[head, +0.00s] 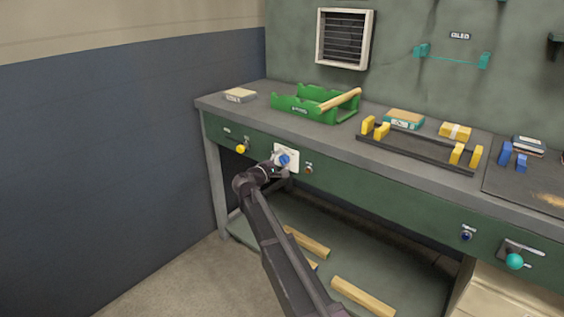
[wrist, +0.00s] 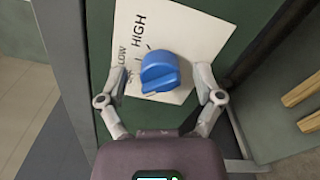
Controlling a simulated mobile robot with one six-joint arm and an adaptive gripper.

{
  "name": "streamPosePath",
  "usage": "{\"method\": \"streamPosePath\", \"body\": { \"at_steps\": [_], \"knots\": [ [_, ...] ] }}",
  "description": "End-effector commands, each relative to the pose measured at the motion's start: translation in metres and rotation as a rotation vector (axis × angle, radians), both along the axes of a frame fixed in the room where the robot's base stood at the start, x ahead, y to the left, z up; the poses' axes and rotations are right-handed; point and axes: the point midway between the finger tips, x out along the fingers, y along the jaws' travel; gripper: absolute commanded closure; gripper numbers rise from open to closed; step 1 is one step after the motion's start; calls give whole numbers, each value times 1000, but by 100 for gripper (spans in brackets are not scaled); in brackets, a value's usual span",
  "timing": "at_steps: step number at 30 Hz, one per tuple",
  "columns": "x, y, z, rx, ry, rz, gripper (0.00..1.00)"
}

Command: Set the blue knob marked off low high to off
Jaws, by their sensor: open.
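The blue knob (head: 284,159) sits on a white plate (head: 292,152) on the green front of the bench. In the wrist view the knob (wrist: 160,72) is close up, on its white plate (wrist: 196,32) printed with HIGH and LOW. No OFF word is readable there; the lower plate is partly covered by the knob and my gripper. The knob's pointer direction is hard to tell. My gripper (wrist: 160,84) is open, with one finger on each side of the knob and a visible gap to it. In the head view my gripper (head: 270,168) is in front of the plate.
Wood pieces (head: 308,242) lie on the lower shelf.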

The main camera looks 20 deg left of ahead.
Motion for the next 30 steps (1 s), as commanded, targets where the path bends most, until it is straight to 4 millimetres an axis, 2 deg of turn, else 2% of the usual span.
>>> {"method": "streamPosePath", "body": {
  "at_steps": [11, 30],
  "knots": [
    [-12, 5, 0, 1, 0, 2, 16],
    [-96, 39, 0, 0, 1, 2, 16]
  ]
}}
